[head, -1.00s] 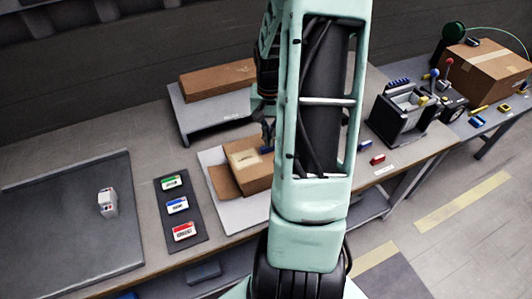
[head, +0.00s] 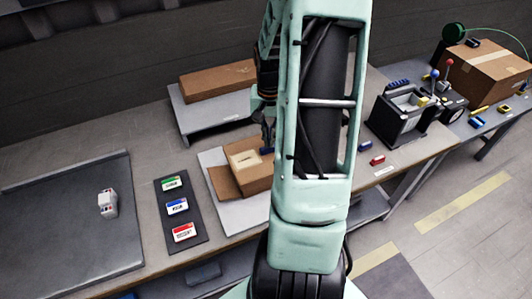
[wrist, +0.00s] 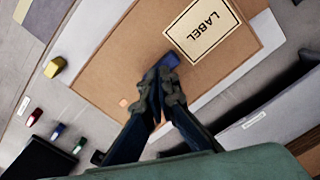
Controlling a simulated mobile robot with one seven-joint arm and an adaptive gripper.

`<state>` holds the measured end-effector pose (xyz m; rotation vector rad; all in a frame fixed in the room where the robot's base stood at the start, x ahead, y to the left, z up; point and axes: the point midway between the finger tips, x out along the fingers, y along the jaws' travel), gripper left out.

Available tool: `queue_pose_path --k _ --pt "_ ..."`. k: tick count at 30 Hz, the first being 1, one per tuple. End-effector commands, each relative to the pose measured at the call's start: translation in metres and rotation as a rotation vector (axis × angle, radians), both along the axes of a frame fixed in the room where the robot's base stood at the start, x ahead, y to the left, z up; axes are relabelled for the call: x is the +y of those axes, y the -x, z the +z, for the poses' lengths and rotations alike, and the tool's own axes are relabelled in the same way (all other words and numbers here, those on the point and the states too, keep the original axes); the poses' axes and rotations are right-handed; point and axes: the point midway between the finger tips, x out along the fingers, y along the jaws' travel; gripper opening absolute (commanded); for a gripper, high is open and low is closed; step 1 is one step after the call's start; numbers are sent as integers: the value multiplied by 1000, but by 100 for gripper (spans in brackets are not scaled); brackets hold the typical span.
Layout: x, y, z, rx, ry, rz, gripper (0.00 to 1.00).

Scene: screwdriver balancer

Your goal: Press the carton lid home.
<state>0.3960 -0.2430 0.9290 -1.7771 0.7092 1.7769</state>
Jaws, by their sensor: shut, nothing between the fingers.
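The brown carton (head: 257,182) stands on a pale mat on the bench, with a brown flap (head: 223,182) spread at its left side. Its lid (wrist: 125,60) carries a cream label (wrist: 203,31), which also shows in the head view (head: 245,160). My gripper (wrist: 166,84) is shut and empty over the lid. A blue piece (wrist: 171,62) sits at its fingertips beside the label; I cannot tell whether it is part of the lid. In the head view my arm covers the carton's right side, and contact with the lid is unclear.
A grey raised shelf (head: 205,118) with a long brown box (head: 217,80) stands behind the carton. A dark strip with several coloured cards (head: 178,206) lies to the left. A black fixture (head: 400,115) and a small red block (head: 377,160) are to the right.

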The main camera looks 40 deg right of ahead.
Motion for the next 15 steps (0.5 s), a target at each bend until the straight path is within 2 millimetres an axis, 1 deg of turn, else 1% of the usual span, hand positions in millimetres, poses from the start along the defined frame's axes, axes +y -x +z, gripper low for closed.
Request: queue_pose_path --k 15 --pt "0 0 -6 0 0 0 0"
